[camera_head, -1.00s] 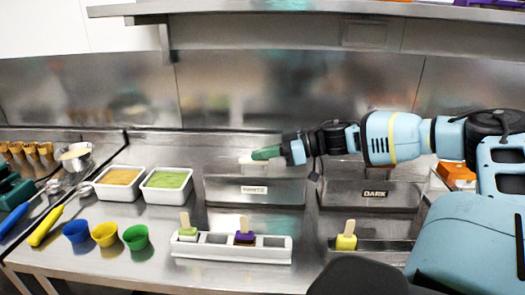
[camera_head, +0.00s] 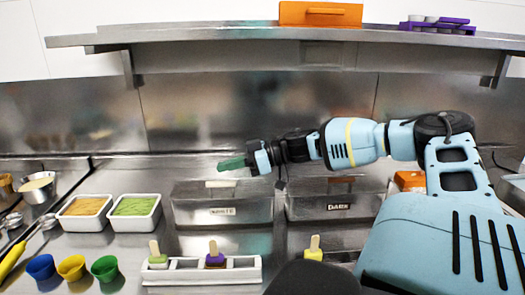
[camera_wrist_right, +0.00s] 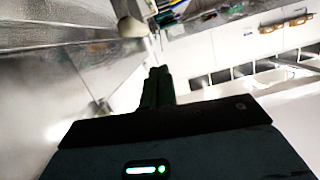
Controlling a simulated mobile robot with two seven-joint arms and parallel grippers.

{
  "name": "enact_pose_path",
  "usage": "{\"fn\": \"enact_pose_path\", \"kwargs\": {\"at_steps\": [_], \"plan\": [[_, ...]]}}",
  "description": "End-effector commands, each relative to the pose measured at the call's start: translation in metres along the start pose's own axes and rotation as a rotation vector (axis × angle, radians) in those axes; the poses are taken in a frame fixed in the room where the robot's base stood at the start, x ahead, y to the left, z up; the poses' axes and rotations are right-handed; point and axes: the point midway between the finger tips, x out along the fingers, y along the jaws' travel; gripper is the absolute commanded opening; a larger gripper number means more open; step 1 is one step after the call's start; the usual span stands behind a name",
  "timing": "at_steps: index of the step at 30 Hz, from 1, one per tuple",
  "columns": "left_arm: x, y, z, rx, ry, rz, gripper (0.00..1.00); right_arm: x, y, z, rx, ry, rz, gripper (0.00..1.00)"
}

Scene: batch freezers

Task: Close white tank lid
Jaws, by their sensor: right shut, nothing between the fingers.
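The white tank (camera_head: 223,213) is a metal bin labelled WHITE on the counter. Its lid (camera_head: 199,191) lies flat across the top, with a pale handle (camera_head: 219,184) near the back; it looks closed. My right gripper (camera_head: 232,163) has green fingers that are shut and empty, pointing left. It hovers above the back of the lid, apart from the handle. The shut fingers also show in the right wrist view (camera_wrist_right: 158,88). My left gripper is not in view.
A similar tank labelled DARK (camera_head: 341,207) stands to the right. Two white trays (camera_head: 136,222), coloured cups (camera_head: 105,268) and a white popsicle holder (camera_head: 200,277) stand to the left and front. A metal shelf (camera_head: 280,34) runs above, holding an orange box (camera_head: 320,14).

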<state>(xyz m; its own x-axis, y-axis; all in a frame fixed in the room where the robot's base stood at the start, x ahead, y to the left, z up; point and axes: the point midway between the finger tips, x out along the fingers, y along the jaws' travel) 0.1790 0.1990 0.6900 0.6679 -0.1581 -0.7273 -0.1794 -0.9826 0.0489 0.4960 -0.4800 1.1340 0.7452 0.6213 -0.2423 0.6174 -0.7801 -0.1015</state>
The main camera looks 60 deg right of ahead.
Motion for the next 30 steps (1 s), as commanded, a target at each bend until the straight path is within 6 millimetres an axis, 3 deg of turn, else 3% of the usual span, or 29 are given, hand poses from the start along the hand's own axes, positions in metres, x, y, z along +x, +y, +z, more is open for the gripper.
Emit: {"fn": "enact_pose_path", "kwargs": {"at_steps": [1, 9, 11, 16, 22, 30], "plan": [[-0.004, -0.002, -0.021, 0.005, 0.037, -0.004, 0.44, -0.012, -0.004, -0.018, -0.011, 0.015, 0.004, 0.0], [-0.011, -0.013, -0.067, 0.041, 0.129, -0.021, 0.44, -0.062, -0.005, -0.017, -0.014, 0.019, 0.005, 0.0], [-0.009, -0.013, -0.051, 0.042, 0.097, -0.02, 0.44, -0.062, -0.003, -0.008, -0.006, 0.003, 0.0, 0.0], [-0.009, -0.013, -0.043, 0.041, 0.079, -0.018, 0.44, -0.078, -0.003, -0.004, 0.0, -0.001, 0.002, 0.0], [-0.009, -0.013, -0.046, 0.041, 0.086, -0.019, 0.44, -0.097, -0.004, -0.004, -0.001, 0.001, 0.001, 0.0], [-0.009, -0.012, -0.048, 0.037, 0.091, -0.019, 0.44, -0.103, -0.004, -0.004, 0.0, 0.002, 0.0, 0.0]]}}
